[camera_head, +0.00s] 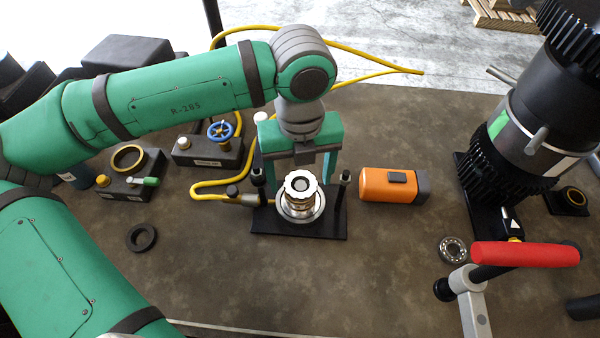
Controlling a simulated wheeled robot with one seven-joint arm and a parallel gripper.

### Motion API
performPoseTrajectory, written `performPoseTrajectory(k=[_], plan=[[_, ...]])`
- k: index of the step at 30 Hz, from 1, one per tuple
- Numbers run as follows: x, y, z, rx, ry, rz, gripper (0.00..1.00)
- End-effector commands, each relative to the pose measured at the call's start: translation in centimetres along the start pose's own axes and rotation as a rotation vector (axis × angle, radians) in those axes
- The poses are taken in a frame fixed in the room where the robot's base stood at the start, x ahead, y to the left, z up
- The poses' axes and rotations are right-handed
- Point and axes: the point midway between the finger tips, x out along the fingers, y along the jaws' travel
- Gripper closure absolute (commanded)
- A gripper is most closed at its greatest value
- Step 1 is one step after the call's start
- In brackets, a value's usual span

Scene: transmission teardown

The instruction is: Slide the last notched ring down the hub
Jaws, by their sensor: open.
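The hub (300,185) stands upright in the middle of the table, on a black base plate (270,228) with an upright post at each side. A notched ring (299,194) sits around the hub's upper part, above a wider silver collar (300,215). How far down the ring sits is hard to tell from above. My gripper (302,172) is just behind and above the hub, pointing down. Its green fingers are spread, one on each side. The far side of the hub and any contact with the fingers are hidden.
An orange block (388,186) lies right of the base plate. A yellow hose (208,184) reaches the plate from the left. A dark ring (141,237) lies front left. A bearing (453,250), a red-handled tool (525,254) and a large black gear assembly (520,120) occupy the right.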

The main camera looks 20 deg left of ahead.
Motion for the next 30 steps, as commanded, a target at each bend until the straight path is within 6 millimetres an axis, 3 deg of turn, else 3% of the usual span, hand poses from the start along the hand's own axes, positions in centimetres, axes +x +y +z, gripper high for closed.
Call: performPoseTrajectory(k=[5,18,30], plan=[[-1.3,-0.1,0.1,-0.001,-0.002,-0.002,0.26],[-9.0,-0.1,0.1,0.000,-0.002,-0.002,0.26],[-12.2,-0.1,0.1,-0.001,-0.001,-0.001,0.26]])
